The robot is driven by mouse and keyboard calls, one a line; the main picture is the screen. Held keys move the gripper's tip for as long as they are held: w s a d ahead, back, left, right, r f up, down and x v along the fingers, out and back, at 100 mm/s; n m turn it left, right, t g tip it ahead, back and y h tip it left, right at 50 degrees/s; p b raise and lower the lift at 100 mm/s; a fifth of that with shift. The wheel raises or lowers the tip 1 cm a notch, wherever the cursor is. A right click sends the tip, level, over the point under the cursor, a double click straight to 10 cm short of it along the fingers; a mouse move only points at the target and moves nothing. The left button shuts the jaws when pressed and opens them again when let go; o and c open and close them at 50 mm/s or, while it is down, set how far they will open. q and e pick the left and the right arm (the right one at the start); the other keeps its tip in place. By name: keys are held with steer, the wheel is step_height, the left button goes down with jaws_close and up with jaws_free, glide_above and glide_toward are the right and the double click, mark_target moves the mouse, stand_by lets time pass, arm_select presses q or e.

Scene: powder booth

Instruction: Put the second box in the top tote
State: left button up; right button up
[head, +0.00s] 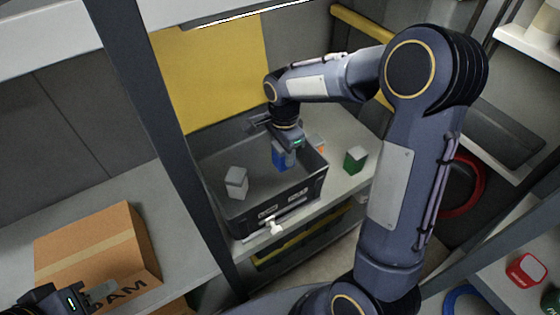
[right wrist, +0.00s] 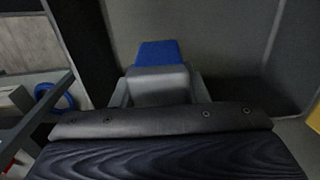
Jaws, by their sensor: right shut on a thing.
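The dark grey tote (head: 318,190) stands on the upper shelf in the middle of the head view. A grey box (head: 236,182) is inside it on the left. My right gripper (head: 283,152) points down into the right side of the tote and is shut on a blue box (head: 279,160). The blue box's blue face also shows in the right wrist view (right wrist: 158,53). I cannot tell whether it touches the tote floor. My left gripper (head: 100,294) is at the lower left, by a cardboard box; its fingers are too unclear to tell their opening.
A green box (head: 355,160) stands on the shelf right of the tote, and a small orange and white item (head: 317,143) shows behind the rim. The cardboard box (head: 95,250) is on the left shelf. A dark upright post (head: 165,130) stands between it and the tote.

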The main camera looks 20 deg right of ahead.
steer(key=w+f, duration=0.2)
steer(key=shift+w+d+f+b, duration=0.2)
steer(key=shift+f+b, duration=0.1)
steer(key=shift+f, duration=0.1)
steer(key=shift+w+f+b, duration=0.2)
steer(key=shift+f+b, duration=0.3)
steer(key=shift+f, duration=1.25)
steer(key=shift+f, duration=0.1)
steer(key=o, duration=1)
